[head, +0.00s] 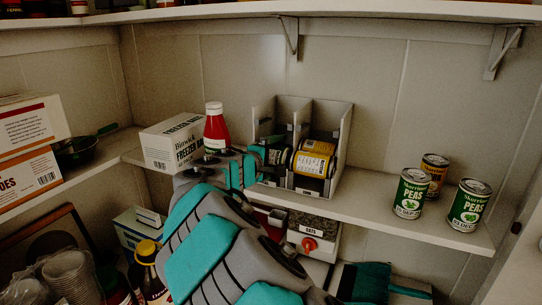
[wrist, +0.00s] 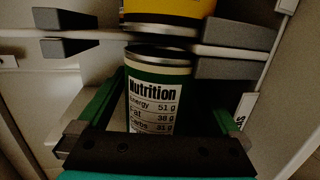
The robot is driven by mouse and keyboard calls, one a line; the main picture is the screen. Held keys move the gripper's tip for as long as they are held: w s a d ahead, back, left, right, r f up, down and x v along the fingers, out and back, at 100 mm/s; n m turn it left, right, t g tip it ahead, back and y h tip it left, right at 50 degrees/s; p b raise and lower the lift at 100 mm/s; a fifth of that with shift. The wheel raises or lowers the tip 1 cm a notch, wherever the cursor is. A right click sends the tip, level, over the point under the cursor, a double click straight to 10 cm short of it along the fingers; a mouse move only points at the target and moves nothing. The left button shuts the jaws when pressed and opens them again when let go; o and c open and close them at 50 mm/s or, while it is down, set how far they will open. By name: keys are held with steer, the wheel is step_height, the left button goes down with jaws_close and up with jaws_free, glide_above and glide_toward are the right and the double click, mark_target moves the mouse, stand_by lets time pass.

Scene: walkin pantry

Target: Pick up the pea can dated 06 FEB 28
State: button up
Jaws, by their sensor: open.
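A green can with a white Nutrition panel (wrist: 153,100) is in the wrist view, between the fingers of my gripper (wrist: 160,115). The fingers are open on either side of it, and I cannot tell whether they touch it. Its date is not visible. In the head view my gripper (head: 268,155) is at the left lane of a grey two-lane dispenser (head: 345,130). Two green pea cans, a left one (head: 411,190) and a right one (head: 468,207), stand upright on the shelf to the right. Their small date print is too blurred to read surely.
A yellow-labelled can (head: 313,158) lies in the dispenser's right lane. Another yellow can (head: 435,166) stands behind the pea cans. A red bottle (head: 216,130) and a freezer bag box (head: 172,142) are left of the dispenser. The shelf between dispenser and pea cans is clear.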

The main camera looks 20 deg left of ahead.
steer(key=shift+c, duration=0.2)
jaws_close()
stand_by(0.6)
steer(key=shift+r, duration=0.15)
